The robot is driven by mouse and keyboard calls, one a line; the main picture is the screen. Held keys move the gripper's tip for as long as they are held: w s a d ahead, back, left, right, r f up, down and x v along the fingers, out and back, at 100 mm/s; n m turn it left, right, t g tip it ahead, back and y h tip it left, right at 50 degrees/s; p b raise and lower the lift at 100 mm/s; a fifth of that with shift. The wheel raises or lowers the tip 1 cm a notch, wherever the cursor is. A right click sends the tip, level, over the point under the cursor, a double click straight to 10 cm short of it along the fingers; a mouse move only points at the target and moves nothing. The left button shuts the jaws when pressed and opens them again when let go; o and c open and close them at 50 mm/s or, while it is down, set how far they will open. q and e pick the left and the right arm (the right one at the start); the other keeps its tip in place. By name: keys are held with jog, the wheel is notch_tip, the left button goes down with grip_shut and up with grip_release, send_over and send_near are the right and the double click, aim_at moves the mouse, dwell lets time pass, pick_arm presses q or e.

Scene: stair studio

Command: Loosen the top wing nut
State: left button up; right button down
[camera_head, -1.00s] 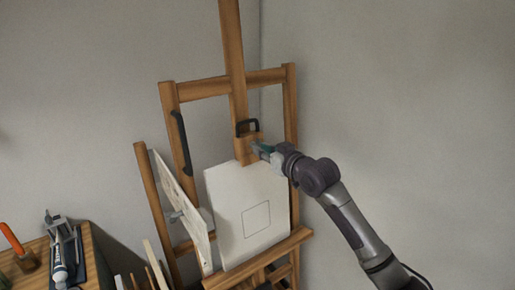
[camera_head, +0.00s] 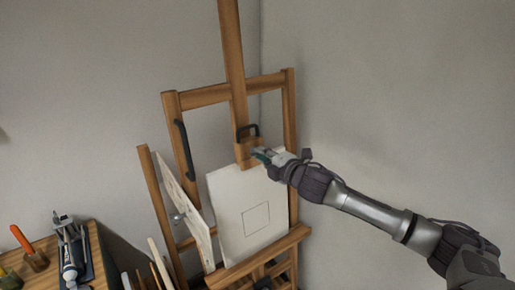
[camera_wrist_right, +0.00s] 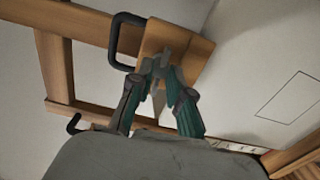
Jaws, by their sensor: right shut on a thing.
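The wooden easel's top holder block (camera_head: 246,152) sits on the central mast, above a white canvas (camera_head: 246,213), with a black handle (camera_head: 248,131) on it. My right gripper (camera_head: 261,153) reaches in from the right to the front of this block. In the right wrist view, the fingertips of my right gripper (camera_wrist_right: 161,72) are closed on a small grey wing nut (camera_wrist_right: 156,66) at the block (camera_wrist_right: 178,45). The fingers hide much of the nut. My left gripper is in neither view.
A second board (camera_head: 183,210) leans at the easel's left, beside a black handle (camera_head: 182,150) on the frame. A wooden table (camera_head: 45,262) with an orange-handled tool (camera_head: 21,238) stands at lower left. The easel's ledge (camera_head: 265,255) runs below the canvas. Open space lies right of the easel.

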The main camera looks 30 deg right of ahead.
jog(key=c, duration=1.3)
grip_release()
jog(key=s, duration=0.2)
jog(key=s+b, duration=0.1)
jog(key=s, duration=0.1)
jog(key=s+r, duration=0.1)
jog(key=s, duration=0.1)
jog(key=shift+d+b, duration=0.2)
jog(key=shift+b, duration=0.1)
